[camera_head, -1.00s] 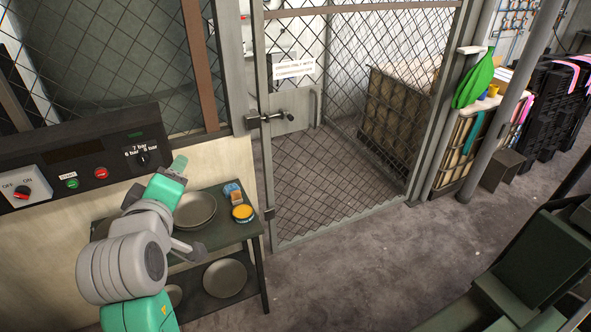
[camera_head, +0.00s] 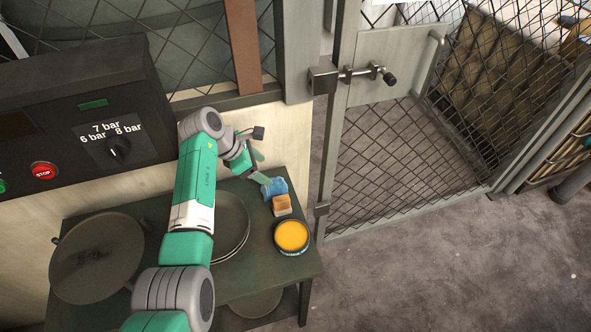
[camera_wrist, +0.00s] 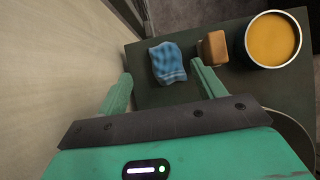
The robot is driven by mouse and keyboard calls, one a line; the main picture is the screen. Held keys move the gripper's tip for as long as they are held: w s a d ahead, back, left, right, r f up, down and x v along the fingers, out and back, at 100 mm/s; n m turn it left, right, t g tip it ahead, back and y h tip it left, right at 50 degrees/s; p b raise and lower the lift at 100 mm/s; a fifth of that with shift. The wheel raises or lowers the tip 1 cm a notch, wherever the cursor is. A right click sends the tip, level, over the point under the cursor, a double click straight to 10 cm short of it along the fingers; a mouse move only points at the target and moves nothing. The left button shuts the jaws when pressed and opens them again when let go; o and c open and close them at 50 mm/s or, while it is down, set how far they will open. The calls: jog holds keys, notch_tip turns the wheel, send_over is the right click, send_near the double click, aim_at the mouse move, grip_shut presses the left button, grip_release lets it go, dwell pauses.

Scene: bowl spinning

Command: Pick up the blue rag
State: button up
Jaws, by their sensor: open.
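The blue rag (camera_head: 273,187) lies crumpled near the back edge of the dark table (camera_head: 300,258). In the wrist view the blue rag (camera_wrist: 167,63) shows ahead of my gripper, roughly between the lines of its two fingers. My gripper (camera_wrist: 161,85) is open and empty, with green fingers apart. In the head view my gripper (camera_head: 256,165) is just above and left of the rag, and its fingers are partly hidden by the wrist. I cannot tell the exact height above the rag.
A brown sponge-like block (camera_head: 282,205) sits right beside the rag, close to one finger. A round tin with orange contents (camera_head: 291,236) stands beyond it. Metal bowls (camera_head: 232,228) and a round lid-like pan (camera_head: 97,258) lie left. The wall (camera_wrist: 65,60) is close on the left.

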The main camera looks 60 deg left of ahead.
aim_at(274, 186)
jog(key=shift+d+f, duration=0.45)
jog(key=shift+f, duration=0.1)
jog(key=shift+b+x, duration=0.6)
jog(key=shift+x, duration=0.3)
jog(key=f+b, duration=0.1)
jog(key=w+f+b, duration=0.1)
jog(key=f, duration=0.1)
jog(key=f+b, duration=0.1)
jog(key=f, duration=0.1)
jog(key=shift+w+d, duration=0.15)
jog(key=shift+w, duration=0.3)
jog(key=shift+r, duration=0.1)
jog(key=c, duration=1.1)
